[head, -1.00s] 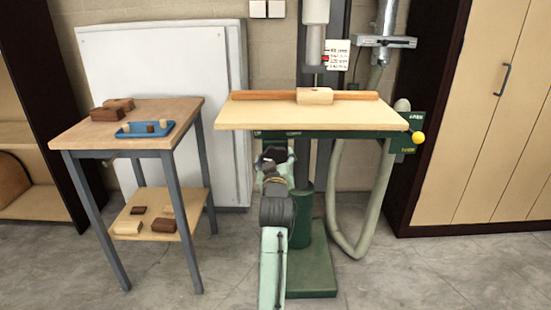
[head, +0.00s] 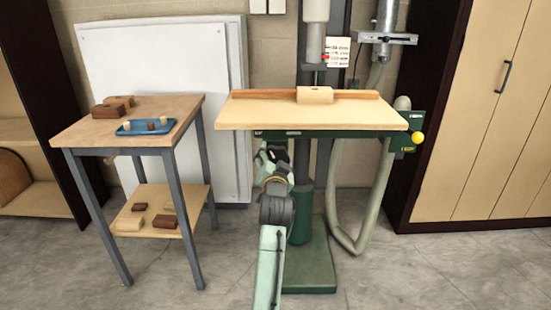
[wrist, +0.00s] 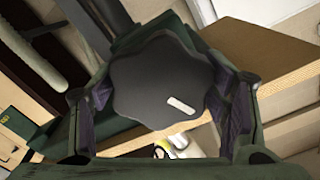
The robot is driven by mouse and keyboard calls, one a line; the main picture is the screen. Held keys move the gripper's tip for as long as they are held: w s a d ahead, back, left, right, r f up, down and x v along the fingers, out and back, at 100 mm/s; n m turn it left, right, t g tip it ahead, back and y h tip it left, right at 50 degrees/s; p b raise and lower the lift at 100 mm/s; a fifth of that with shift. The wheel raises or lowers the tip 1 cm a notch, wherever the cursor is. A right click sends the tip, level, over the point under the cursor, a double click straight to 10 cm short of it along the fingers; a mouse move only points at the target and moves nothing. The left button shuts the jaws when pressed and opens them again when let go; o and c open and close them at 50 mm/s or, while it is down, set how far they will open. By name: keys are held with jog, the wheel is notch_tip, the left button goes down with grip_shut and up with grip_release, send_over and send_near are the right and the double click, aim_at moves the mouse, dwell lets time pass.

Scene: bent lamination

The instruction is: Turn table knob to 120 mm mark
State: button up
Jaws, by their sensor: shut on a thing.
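The table knob (wrist: 150,80) is dark and lobed, with a short white index mark on its face toward the lower right in the wrist view. My gripper (wrist: 165,100) is shut on it, one finger at its left side and one at its right. In the head view my gripper (head: 270,160) is below the front edge of the pale machine table (head: 300,117), and the knob is hidden there. The 120 mm mark cannot be made out in either view.
A wooden fence with a block (head: 315,95) lies across the machine table. A hose (head: 365,210) hangs right of the column. A side table (head: 90,135) with a blue tray stands left.

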jog(key=m, duration=0.2)
jog(key=r+m, duration=0.1)
jog(key=m, duration=0.2)
jog(key=shift+a+r+m, duration=0.15)
jog(key=shift+r+m, duration=0.1)
jog(key=shift+m, duration=0.05)
jog(key=m, duration=0.5)
jog(key=shift+a, duration=0.2)
jog(key=shift+m, duration=0.3)
jog(key=o, duration=1.2)
jog(key=shift+c, duration=0.2)
jog(key=shift+d, duration=0.15)
jog(key=shift+s+d+f, duration=0.1)
jog(key=shift+s, duration=0.3)
jog(key=s, duration=1.1)
jog(key=shift+f, duration=0.2)
